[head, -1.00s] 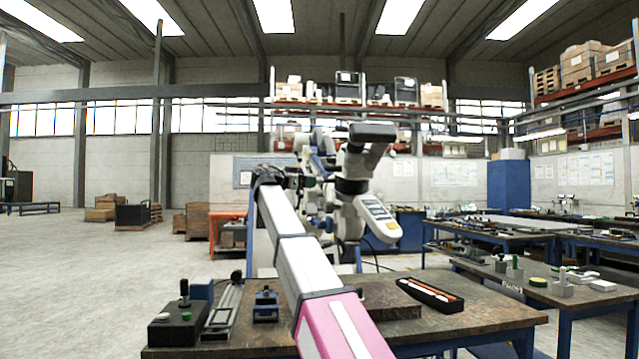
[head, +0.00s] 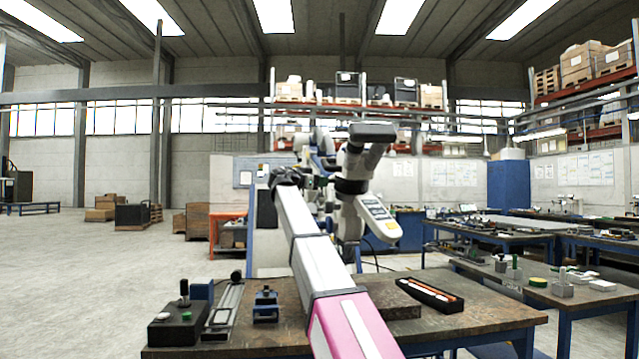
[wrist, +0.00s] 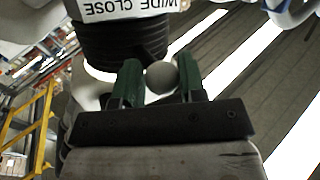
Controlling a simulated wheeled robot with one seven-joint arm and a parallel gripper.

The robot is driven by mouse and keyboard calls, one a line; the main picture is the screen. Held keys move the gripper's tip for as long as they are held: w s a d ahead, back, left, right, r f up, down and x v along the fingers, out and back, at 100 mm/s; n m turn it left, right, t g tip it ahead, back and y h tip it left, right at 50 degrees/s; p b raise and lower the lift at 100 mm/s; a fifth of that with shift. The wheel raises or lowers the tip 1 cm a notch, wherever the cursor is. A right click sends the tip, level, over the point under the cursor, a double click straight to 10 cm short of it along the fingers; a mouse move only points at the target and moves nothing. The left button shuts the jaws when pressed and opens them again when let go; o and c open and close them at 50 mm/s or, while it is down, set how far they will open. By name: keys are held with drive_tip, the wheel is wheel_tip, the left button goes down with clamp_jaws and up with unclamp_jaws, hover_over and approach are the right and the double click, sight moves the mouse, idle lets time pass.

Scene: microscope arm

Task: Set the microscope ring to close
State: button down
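The microscope ring (wrist: 118,40) is black and ribbed, at the upper left of the wrist view. A white label (wrist: 125,8) above it reads "WIDE CLOSE" upside down. A round grey knob (wrist: 162,77) sits beside the ring. My gripper (wrist: 161,80) has its green fingers on either side of the knob, narrowed to about its width, and looks shut on it. In the head view my gripper (head: 315,182) is beside the pale microscope arm (head: 352,190). The ring's details are too small to make out there.
A dark workbench (head: 480,318) stands in front, with a black tray of orange-handled tools (head: 430,294), a box with a lever (head: 178,325) and a small blue fixture (head: 266,306). More benches stand at right.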

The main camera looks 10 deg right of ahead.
sight(347, 183)
drive_tip(key=s+d+f+n+t+y, duration=0.2)
drive_tip(key=s+n+t+y, duration=0.5)
drive_tip(key=n+t, duration=0.2)
drive_tip(key=shift+d+f, duration=0.35)
idle(0.6)
drive_tip(key=c, duration=0.7)
unclamp_jaws()
